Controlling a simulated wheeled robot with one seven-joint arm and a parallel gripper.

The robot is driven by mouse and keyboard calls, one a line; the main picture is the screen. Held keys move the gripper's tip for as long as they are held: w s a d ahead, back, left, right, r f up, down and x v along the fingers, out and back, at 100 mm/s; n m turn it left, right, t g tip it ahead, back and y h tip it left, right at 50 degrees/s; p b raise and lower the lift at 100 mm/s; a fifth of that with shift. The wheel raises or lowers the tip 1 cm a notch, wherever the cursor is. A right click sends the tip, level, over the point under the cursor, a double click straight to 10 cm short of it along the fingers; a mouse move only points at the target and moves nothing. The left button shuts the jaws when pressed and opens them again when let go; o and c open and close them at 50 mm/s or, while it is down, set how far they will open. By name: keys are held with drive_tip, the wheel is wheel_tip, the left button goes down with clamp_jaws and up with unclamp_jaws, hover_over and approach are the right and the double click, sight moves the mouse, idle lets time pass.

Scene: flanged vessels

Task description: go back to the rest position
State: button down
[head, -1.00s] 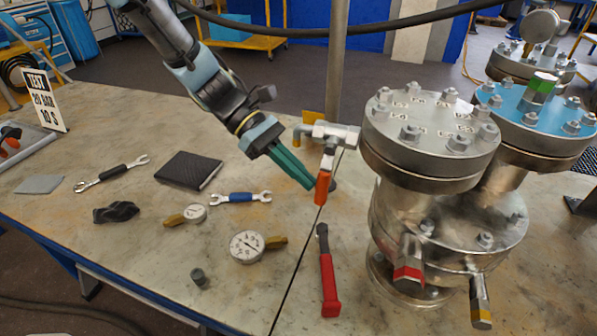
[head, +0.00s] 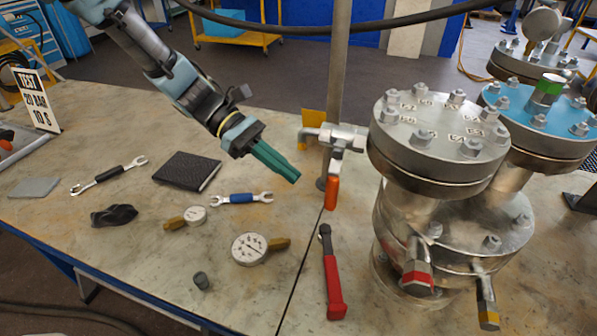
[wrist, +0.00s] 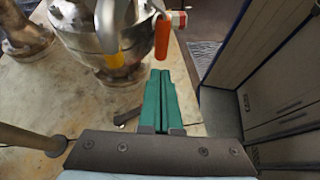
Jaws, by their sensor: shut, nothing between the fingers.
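My gripper (head: 291,176) has green fingers and is shut with nothing between them. In the head view it hangs in the air above the bench, left of the valve. Its fingers (wrist: 161,78) also show in the wrist view, pressed together. The handle (wrist: 163,38) also shows in the wrist view beyond the fingertips.
Flanged steel vessels (head: 440,140) stand at the right. A red-handled tool (head: 333,285), a pressure gauge (head: 250,248), a smaller gauge (head: 195,215), wrenches, a black notebook (head: 187,170) and a dark cloth (head: 114,215) lie on the bench. A black hose (head: 300,31) crosses the top.

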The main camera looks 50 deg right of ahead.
drive_tip(key=b+v, duration=0.1)
drive_tip(key=v, duration=0.7)
drive_tip(key=shift+w+r+b, duration=0.15)
drive_tip(key=shift+r+b, duration=0.05)
drive_tip(key=shift+b, duration=0.15)
drive_tip(key=w+a+f+t, duration=0.2)
drive_tip(key=w+a+t, duration=0.2)
drive_tip(key=w+a, duration=0.45)
drive_tip(key=w+a+f+t, duration=0.1)
drive_tip(key=w+a+t, duration=0.35)
drive_tip(key=a, duration=0.65)
drive_tip(key=w+a+m+t, duration=0.1)
drive_tip(key=a+t, duration=0.1)
drive_tip(key=a, duration=0.8)
drive_tip(key=w+a+m+t+y, duration=0.1)
drive_tip(key=w+a+t, duration=0.1)
drive_tip(key=a, duration=0.9)
drive_tip(key=shift+w+a+r+t+y, duration=0.3)
drive_tip(key=shift+a+r+t, duration=0.1)
drive_tip(key=shift+t, duration=0.45)
